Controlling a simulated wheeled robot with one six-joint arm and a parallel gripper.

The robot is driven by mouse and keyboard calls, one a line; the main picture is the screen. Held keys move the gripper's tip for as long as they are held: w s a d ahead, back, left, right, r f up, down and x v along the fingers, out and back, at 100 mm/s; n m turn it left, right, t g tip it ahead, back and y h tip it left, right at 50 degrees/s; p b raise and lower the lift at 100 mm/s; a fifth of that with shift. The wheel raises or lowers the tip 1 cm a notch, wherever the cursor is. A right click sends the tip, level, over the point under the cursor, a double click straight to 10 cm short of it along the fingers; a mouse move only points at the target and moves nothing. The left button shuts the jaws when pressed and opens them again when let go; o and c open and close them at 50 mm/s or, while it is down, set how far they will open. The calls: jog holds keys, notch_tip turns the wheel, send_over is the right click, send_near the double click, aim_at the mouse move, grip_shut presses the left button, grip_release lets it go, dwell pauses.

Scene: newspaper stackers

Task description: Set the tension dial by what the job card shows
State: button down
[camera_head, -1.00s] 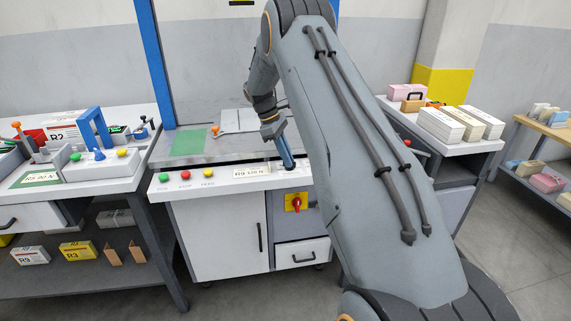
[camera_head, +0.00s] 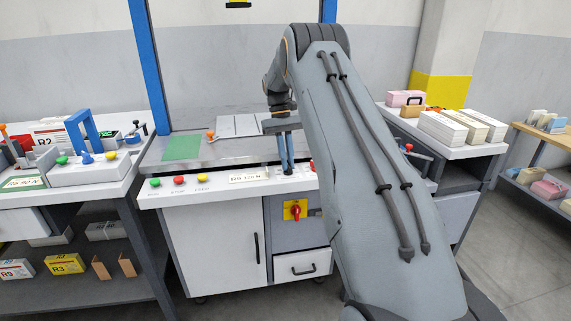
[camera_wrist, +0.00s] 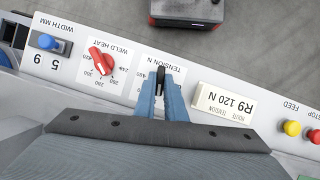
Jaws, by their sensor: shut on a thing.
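The job card (camera_wrist: 226,105) stands on the white panel and reads R9 120 N. In the head view the card (camera_head: 249,177) is left of my gripper (camera_head: 287,172). In the wrist view my gripper (camera_wrist: 160,92) points at the TENSION N scale (camera_wrist: 168,68), its two blue fingers shut around the dark tension dial (camera_wrist: 160,76). The fingers cover most of the dial and its scale, so its setting cannot be read.
The red weld heat dial (camera_wrist: 101,60) and blue width knob (camera_wrist: 47,42) are beside the tension dial. Red (camera_head: 179,181) and yellow (camera_head: 202,177) buttons sit left of the card. A red switch (camera_head: 295,210) is on the front below.

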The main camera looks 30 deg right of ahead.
jog(key=shift+w+d+r+m+y, duration=0.15)
jog(key=shift+m+y, duration=0.15)
jog(key=shift+m, duration=0.5)
jog(key=c, duration=1.8)
grip_release()
jog(key=shift+b+v, duration=0.95)
jog(key=shift+v, duration=2.85)
